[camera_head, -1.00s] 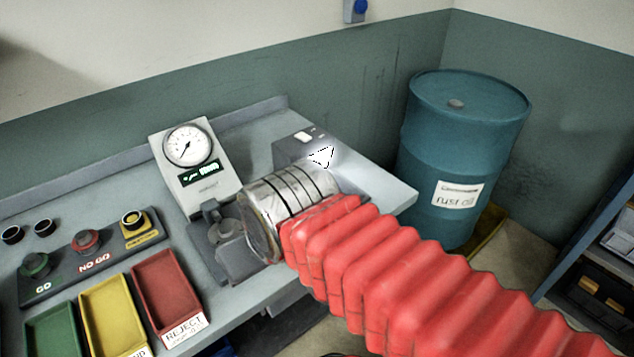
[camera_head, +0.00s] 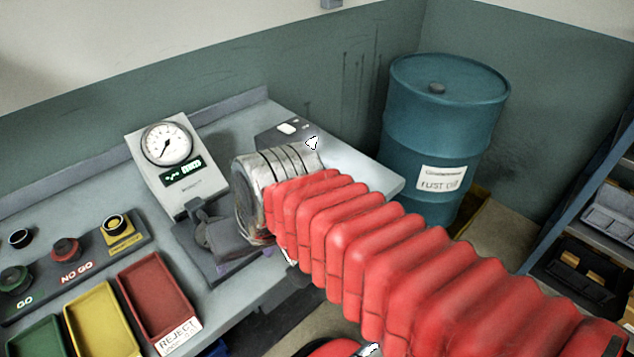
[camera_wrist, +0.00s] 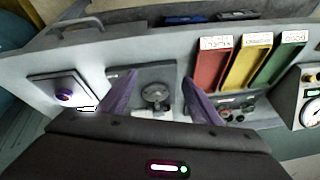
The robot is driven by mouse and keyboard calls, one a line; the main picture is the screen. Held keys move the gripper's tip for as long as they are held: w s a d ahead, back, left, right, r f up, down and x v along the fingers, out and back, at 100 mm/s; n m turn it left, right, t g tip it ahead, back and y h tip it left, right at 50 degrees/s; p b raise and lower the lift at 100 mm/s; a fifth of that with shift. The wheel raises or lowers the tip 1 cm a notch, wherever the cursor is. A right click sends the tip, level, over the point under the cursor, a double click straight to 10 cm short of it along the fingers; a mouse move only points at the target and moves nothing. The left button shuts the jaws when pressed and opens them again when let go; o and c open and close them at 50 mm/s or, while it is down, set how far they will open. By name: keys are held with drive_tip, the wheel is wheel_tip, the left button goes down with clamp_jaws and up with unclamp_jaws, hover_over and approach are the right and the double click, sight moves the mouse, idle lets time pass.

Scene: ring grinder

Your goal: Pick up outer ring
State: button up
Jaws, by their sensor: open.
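I cannot make out the outer ring with certainty. In the wrist view a round grey part (camera_wrist: 155,94) sits on a grey plate (camera_wrist: 142,76) on the bench, and it may be the ring or part of a fixture. My gripper (camera_wrist: 158,77) is open. Its two purple fingers stand apart to either side of the round part, with nothing seen held between them. Whether they touch anything is unclear. In the head view the silver wrist (camera_head: 283,165) and red bellows arm hide much of this spot.
A dial gauge (camera_head: 167,142) stands behind the fixture. The red REJECT tray (camera_head: 155,295), yellow tray (camera_head: 103,322) and green tray (camera_head: 38,340) line the bench front. A GO/NO GO button panel (camera_head: 75,270) lies behind them. A blue drum (camera_head: 440,130) stands right of the bench.

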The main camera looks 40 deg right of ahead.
drive_tip(key=shift+o, duration=0.2)
wheel_tip(320, 180, down, 5)
drive_tip(key=w+d+m+y, duration=0.2)
drive_tip(key=m+y, duration=0.1)
drive_tip(key=m, duration=0.6)
drive_tip(key=shift+w+d+m, duration=0.3)
drive_tip(key=shift+m, duration=0.1)
drive_tip(key=d+f+m+t+h, duration=0.1)
drive_tip(key=d+m+t, duration=0.2)
drive_tip(key=d+m, duration=0.5)
drive_tip(key=d+f+m+t+h, duration=0.1)
drive_tip(key=d+m+t+h, duration=0.1)
drive_tip(key=d+m, duration=0.6)
drive_tip(key=d+f+m+t+h, duration=0.1)
drive_tip(key=d+m+t+h, duration=0.1)
drive_tip(key=d+m, duration=0.6)
drive_tip(key=shift+w+d+f+m+t, duration=0.15)
drive_tip(key=shift+d+t, duration=0.3)
drive_tip(key=shift+d, duration=0.65)
drive_tip(key=shift+w+d+f+m+t, duration=0.1)
drive_tip(key=shift+d+f+m+t, duration=0.25)
drive_tip(key=shift+d, duration=0.75)
drive_tip(key=shift+r, duration=0.2)
drive_tip(key=x, duration=0.7)
drive_tip(key=shift+w+a, duration=0.1)
drive_tip(key=shift+a, duration=0.05)
drive_tip(key=shift+w+f, duration=0.35)
drive_tip(key=shift+w, duration=0.3)
drive_tip(key=shift+w, duration=0.1)
